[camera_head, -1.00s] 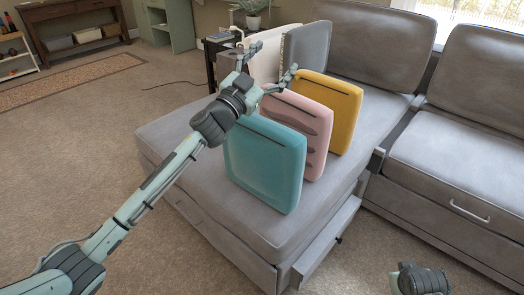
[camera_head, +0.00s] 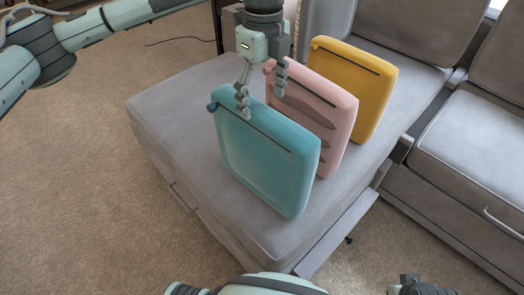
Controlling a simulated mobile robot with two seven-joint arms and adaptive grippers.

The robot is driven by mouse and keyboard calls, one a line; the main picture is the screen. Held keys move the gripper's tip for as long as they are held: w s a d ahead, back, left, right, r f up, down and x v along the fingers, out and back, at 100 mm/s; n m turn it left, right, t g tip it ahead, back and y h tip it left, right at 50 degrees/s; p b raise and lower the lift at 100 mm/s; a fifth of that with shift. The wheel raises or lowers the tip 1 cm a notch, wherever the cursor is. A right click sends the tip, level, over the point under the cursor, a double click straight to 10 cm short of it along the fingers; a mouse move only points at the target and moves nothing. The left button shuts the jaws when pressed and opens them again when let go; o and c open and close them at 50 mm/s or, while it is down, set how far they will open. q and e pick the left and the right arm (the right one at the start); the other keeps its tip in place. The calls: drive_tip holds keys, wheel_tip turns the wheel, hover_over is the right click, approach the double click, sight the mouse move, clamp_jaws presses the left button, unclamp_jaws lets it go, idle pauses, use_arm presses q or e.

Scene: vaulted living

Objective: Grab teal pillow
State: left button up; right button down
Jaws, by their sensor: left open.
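The teal pillow (camera_head: 262,165) stands upright on the grey sofa's chaise, at the front of a row of pillows. My left gripper (camera_head: 261,103) points down from above at its top edge and is open. One finger overlaps the teal pillow's upper edge; the other is to the right, in front of the pink pillow's upper left part. I cannot tell whether either finger touches a pillow. My right gripper is not clearly visible; only parts of my own body show along the bottom edge.
The pink pillow (camera_head: 325,115) stands close behind the teal one, and the yellow pillow (camera_head: 358,80) stands behind that. The grey chaise (camera_head: 165,125) has bare seat to the left. Open carpet (camera_head: 90,190) lies at the left.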

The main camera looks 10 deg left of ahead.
sight(261, 110)
use_arm(q)
drive_tip(key=f, duration=0.5)
drive_tip(key=shift+a+f+p, duration=0.15)
drive_tip(key=shift+a+p, duration=0.05)
drive_tip(key=shift+p, duration=0.1)
use_arm(e)
drive_tip(key=shift+f, duration=0.75)
use_arm(q)
drive_tip(key=shift+c, duration=0.2)
clamp_jaws()
